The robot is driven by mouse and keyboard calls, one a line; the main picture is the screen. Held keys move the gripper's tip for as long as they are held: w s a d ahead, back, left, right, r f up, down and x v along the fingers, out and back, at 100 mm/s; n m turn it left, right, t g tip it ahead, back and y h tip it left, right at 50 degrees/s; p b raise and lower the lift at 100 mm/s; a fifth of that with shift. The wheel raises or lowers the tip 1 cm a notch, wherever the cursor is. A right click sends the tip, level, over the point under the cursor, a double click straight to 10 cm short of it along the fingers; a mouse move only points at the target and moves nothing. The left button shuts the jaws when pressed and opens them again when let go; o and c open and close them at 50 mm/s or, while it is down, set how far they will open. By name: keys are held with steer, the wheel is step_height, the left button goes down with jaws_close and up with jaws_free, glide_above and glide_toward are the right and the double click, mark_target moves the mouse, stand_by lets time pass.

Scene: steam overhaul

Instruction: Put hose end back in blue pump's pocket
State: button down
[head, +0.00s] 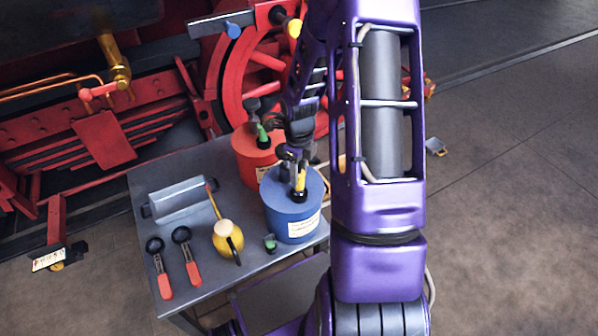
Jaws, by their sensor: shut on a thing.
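The blue pump (291,222) is a blue drum with a pale label, standing on the grey table's right side. A black collar (300,196), seemingly its pocket, is on its lid. A yellow piece (300,180), seemingly the hose end, stands near upright with its lower end at the collar. I cannot tell how deep it sits. My gripper (298,161) comes down from above and is shut on the yellow piece's upper part. The fingers and the hose itself are hard to make out against the dark arm.
The red pump (250,165), with a green-and-black top piece, stands just behind the blue one. A yellow oil can (228,240), two red-handled tools (190,268) and a metal tray (180,200) are on the table (220,286). A small green-topped item (270,243) is by the blue pump.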

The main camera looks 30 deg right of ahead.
steer(key=shift+f+b, duration=0.6)
steer(key=shift+f, duration=0.1)
steer(key=shift+f, duration=0.2)
steer(key=shift+c, duration=1.9)
jaws_free()
